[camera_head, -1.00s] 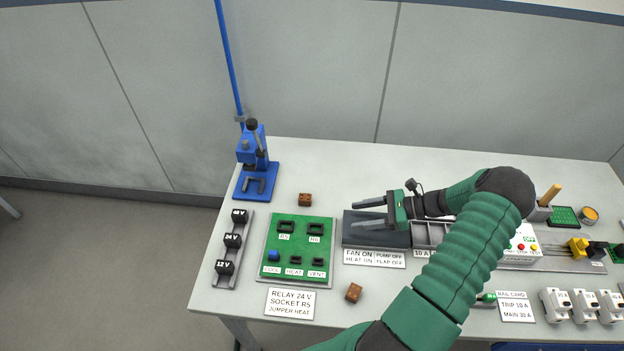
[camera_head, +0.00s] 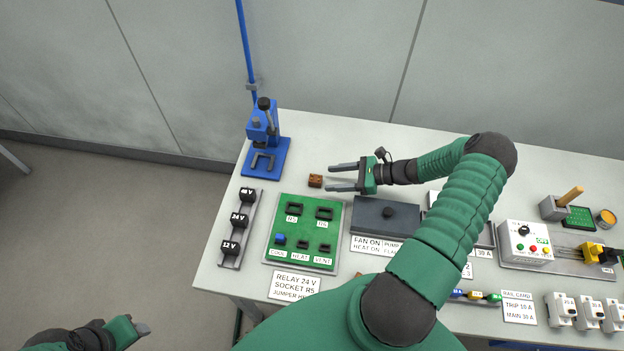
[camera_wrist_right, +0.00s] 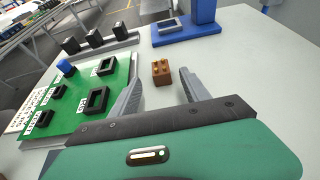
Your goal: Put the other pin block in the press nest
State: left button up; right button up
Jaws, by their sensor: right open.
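A brown pin block (camera_head: 315,181) sits on the table in front of the blue press (camera_head: 264,143). The U-shaped press nest (camera_head: 262,162) on the press base looks empty. My right gripper (camera_head: 329,178) is open, its fingertips just to the right of the block. In the right wrist view the block (camera_wrist_right: 162,72) shows between the tips of my right gripper (camera_wrist_right: 161,78), with a gap to each finger. A second brown block (camera_head: 357,275) is mostly hidden behind my right arm. My left gripper (camera_head: 138,329) is at the lower left, away from the table; its jaws are unclear.
A green relay board (camera_head: 305,232) lies in front of the block. A rail with black relays (camera_head: 240,229) stands left of it. A dark grey lidded box (camera_head: 386,215) is to the right. The table between block and press is clear.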

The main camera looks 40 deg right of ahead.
aim_at(321, 179)
jog(key=w, duration=0.1)
jog(key=f+p, duration=0.1)
jog(key=w+f, duration=0.1)
jog(key=shift+w+a, duration=0.25)
jog(key=shift+w, duration=0.1)
jog(key=shift+w+a, duration=0.2)
jog(key=shift+w+a+r, duration=0.1)
jog(key=shift+a+r, duration=0.15)
jog(key=shift+a, duration=0.75)
jog(key=shift+c, duration=1)
jog(key=shift+a, duration=0.15)
jog(key=shift+c, duration=2.5)
jog(key=shift+d, duration=0.2)
jog(key=shift+c, duration=1.1)
jog(key=shift+d+f, duration=0.1)
jog(key=shift+d, duration=0.15)
jog(key=shift+c, duration=1.2)
pick_arm(q)
jog(key=shift+s+d+r, duration=0.25)
jog(key=shift+d+r, duration=0.65)
jog(key=shift+r, duration=0.25)
pick_arm(e)
jog(key=shift+s+d+f, duration=0.1)
jog(key=shift+s+d, duration=0.1)
jog(key=shift+d, duration=0.05)
grip_shut()
